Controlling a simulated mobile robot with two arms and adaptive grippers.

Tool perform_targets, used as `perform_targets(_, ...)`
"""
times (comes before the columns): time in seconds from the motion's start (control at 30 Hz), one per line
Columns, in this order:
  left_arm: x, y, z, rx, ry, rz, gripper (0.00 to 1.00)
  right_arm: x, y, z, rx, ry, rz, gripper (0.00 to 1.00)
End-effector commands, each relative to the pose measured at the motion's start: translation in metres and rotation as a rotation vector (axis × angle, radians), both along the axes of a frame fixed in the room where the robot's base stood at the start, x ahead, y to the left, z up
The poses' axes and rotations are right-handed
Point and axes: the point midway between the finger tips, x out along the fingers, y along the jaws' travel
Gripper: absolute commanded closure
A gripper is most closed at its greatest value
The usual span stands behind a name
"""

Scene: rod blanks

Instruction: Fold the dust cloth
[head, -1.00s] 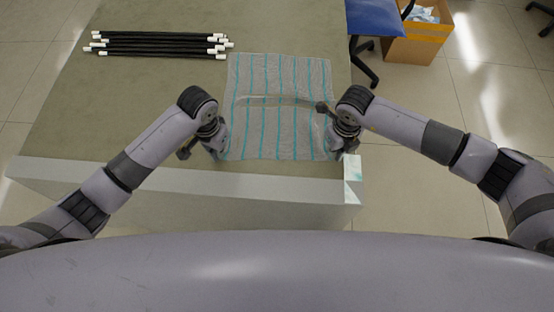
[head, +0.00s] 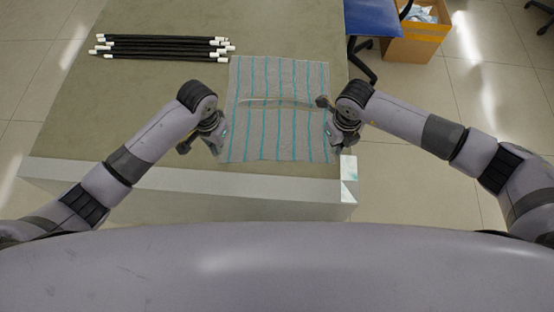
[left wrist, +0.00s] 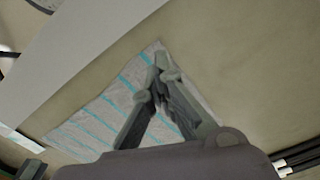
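The dust cloth (head: 280,130), grey with teal stripes, lies spread near the table's front right edge. A curved ridge crosses it. My left gripper (head: 219,147) is at its near left corner. In the left wrist view, the fingers (left wrist: 165,68) come together at the tips over the corner of the cloth (left wrist: 105,118). I cannot tell whether cloth is pinched between them. My right gripper (head: 335,144) is at the cloth's near right side. Its fingertips are too small and hidden to tell if they are open or shut.
Several black rods with white ends (head: 160,47) lie at the back left of the table (head: 110,115). A blue chair (head: 373,18) and a cardboard box (head: 412,43) stand beyond its right edge.

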Motion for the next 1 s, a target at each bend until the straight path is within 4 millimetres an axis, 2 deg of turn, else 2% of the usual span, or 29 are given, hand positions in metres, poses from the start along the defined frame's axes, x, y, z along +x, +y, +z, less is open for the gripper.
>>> perform_targets(0.07, 0.0000, 0.0000, -0.0001, 0.000, 0.000, 0.000, 0.99, 0.0001, -0.0002, -0.0001, 0.000, 0.000, 0.000, 1.00)
perform_targets(0.8, 0.0000, 0.0000, -0.0001, 0.000, 0.000, 0.000, 0.50, 0.0001, -0.0002, -0.0001, 0.000, 0.000, 0.000, 1.00)
perform_targets(1.0, 0.0000, 0.0000, -0.0001, 0.000, 0.000, 0.000, 0.50, 0.0000, -0.0001, -0.0001, 0.000, 0.000, 0.000, 1.00)
